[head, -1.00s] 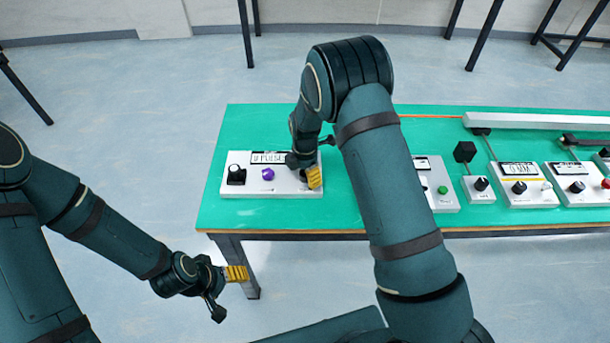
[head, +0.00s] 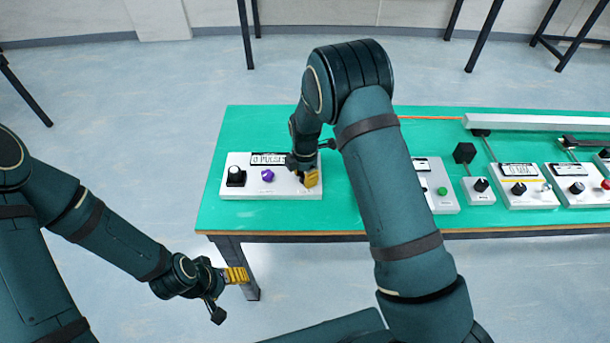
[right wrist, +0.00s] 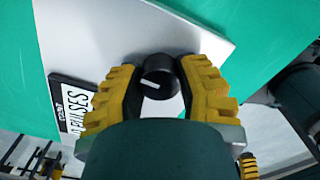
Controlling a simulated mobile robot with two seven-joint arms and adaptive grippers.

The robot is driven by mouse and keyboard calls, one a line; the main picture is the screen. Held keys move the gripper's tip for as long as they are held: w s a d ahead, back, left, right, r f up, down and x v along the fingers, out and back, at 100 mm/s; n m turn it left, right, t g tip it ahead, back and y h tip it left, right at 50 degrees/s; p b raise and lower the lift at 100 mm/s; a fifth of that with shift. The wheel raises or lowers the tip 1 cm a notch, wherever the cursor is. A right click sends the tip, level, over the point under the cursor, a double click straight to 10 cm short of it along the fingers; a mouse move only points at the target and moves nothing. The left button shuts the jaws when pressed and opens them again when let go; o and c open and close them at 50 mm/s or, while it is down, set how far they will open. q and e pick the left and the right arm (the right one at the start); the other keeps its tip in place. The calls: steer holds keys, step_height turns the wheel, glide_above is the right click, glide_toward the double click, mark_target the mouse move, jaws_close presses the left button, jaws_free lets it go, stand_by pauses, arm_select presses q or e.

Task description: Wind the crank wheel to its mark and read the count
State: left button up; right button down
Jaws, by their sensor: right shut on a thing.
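A white box (head: 240,188) lies at the left of the green table. My right gripper (head: 309,180) is at the box's right end. In the right wrist view its yellow fingers are shut on a round black knob (right wrist: 161,76) with a white pointer line; the head view hides this knob. The display (right wrist: 78,108) is partly hidden there. My left gripper (head: 236,275) hangs in front of the table, apart from everything.
The green table (head: 215,210) holds more white control boxes to the right, one with a green button (head: 442,190) and one with a red knob (head: 606,184). A long white bar (head: 540,122) lies at the back right. My right arm covers the table's middle.

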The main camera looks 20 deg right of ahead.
steer(key=m, duration=0.4)
steer(key=shift+a+m, duration=0.1)
steer(key=shift+m, duration=0.3)
steer(key=m, duration=1)
steer(key=shift+m, duration=0.4)
steer(key=m, duration=0.4)
steer(key=shift+m, duration=0.3)
steer(key=m, duration=0.4)
steer(key=shift+w, duration=0.1)
steer(key=m+p, duration=0.1)
steer(key=m, duration=0.4)
steer(key=m+p, duration=0.1)
steer(key=m, duration=0.4)
steer(key=shift+m+p, duration=0.3)
steer(key=shift+p, duration=0.05)
steer(key=shift+d+m+p, duration=0.2)
steer(key=shift+m+p, duration=0.35)
steer(key=shift+m, duration=1.55)
